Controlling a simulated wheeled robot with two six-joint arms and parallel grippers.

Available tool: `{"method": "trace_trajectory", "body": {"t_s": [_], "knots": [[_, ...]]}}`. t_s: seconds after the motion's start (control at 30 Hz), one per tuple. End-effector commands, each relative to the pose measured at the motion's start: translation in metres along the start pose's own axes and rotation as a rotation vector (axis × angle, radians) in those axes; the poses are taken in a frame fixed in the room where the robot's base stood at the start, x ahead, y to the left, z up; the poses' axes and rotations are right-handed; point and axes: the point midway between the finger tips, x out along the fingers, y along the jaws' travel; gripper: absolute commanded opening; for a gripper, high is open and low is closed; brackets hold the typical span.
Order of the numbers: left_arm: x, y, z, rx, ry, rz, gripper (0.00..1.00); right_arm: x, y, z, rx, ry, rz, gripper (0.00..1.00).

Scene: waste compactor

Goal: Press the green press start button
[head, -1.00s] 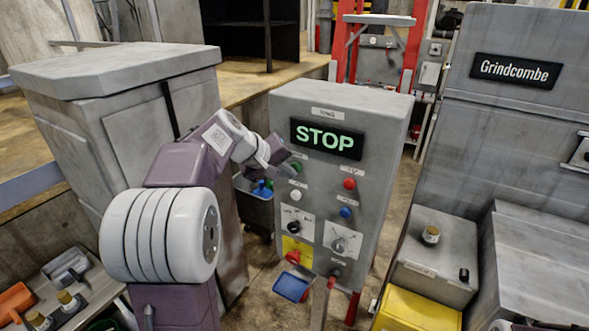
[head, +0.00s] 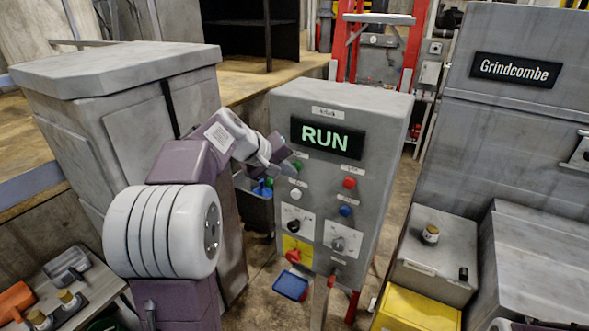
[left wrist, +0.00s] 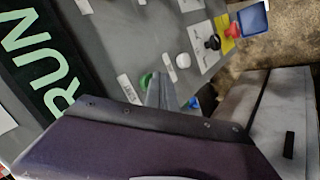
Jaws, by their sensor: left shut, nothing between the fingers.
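The green press start button (head: 297,166) is on the front of the grey control box, below the display (head: 326,137), which reads RUN in green letters. My left gripper (head: 285,167) is shut and empty, its tips at the left of the green button. In the left wrist view the closed fingers (left wrist: 160,90) lie beside the green button (left wrist: 146,80) and partly cover it. I cannot tell whether the tips touch it. My right gripper is not in view.
A white button (head: 295,194), a red button (head: 349,183), a blue button (head: 345,211) and a red switch on a yellow plate (head: 304,245) share the panel. A tall grey cabinet (head: 118,105) stands left, the Grindcombe machine (head: 500,135) right.

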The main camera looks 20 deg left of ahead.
Motion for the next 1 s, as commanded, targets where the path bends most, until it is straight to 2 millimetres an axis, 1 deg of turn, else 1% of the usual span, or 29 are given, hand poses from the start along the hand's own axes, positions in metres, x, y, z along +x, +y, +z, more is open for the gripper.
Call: {"method": "trace_trajectory", "body": {"t_s": [0.2,0.5,0.6,1.0], "knots": [[-0.007,-0.008,0.006,0.001,0.002,0.001,0.00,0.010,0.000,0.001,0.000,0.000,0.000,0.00],[-0.010,-0.008,0.008,0.000,0.001,0.000,0.00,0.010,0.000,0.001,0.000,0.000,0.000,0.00],[-0.012,-0.011,0.010,0.000,0.002,0.000,0.00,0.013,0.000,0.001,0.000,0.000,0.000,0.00],[-0.039,-0.032,0.030,0.000,0.003,0.000,0.00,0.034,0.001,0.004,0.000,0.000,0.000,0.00]]}}
